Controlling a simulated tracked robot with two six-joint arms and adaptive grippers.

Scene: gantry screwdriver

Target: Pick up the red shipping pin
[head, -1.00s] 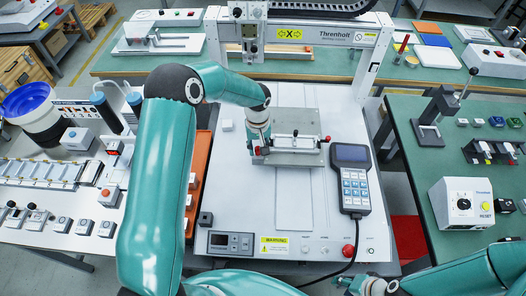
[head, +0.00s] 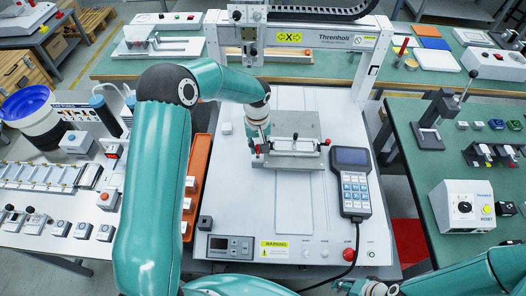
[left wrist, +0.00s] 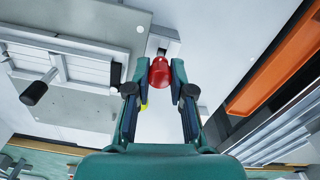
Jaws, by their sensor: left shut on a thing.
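The red shipping pin (left wrist: 159,74) shows in the left wrist view as a rounded red head between my left fingertips. My left gripper (left wrist: 160,82) is shut on it. Just beyond the pin is a small grey slotted block (left wrist: 168,42) at the edge of a grey plate. I cannot tell whether the pin's shank is still inside the block. In the head view my left gripper (head: 260,143) is at the left end of the fixture on the gantry's bed, and the pin is mostly hidden. My right gripper (head: 368,287) is partly visible at the bottom edge, its jaws unclear.
The fixture plate (head: 292,160) carries a clamp with a red-tipped end at right. A handheld pendant (head: 353,185) lies right of it. An orange bin strip (head: 196,180) runs along the left. The gantry head (head: 250,40) stands behind. The white bed in front is mostly clear.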

